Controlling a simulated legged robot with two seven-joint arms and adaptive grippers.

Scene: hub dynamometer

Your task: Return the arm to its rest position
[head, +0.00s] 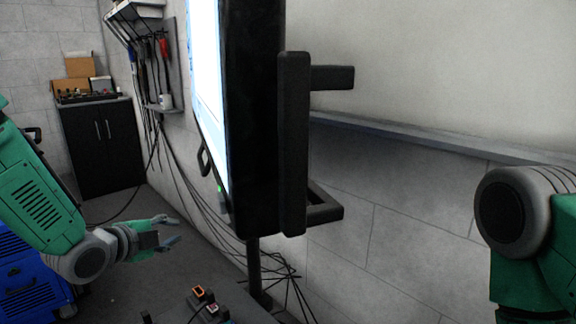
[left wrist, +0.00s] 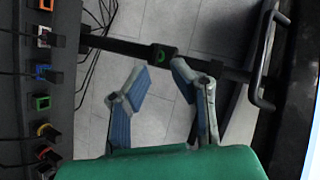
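My left arm comes in from the left in the head view. Its gripper (head: 172,233) points right, with two fingers spread apart and nothing between them. In the left wrist view the same gripper (left wrist: 168,100) shows its two blue-padded fingers apart, with grey floor and a dark bar beyond them. My right arm shows at the right edge of the head view as a green and grey part; its gripper is outside the picture.
A large black-framed screen (head: 255,110) on a post stands right of my left gripper. A panel with coloured connectors (left wrist: 42,100) lies left in the wrist view. Cables hang along the wall. A black cabinet (head: 100,148) stands behind. A blue case (head: 30,285) is at lower left.

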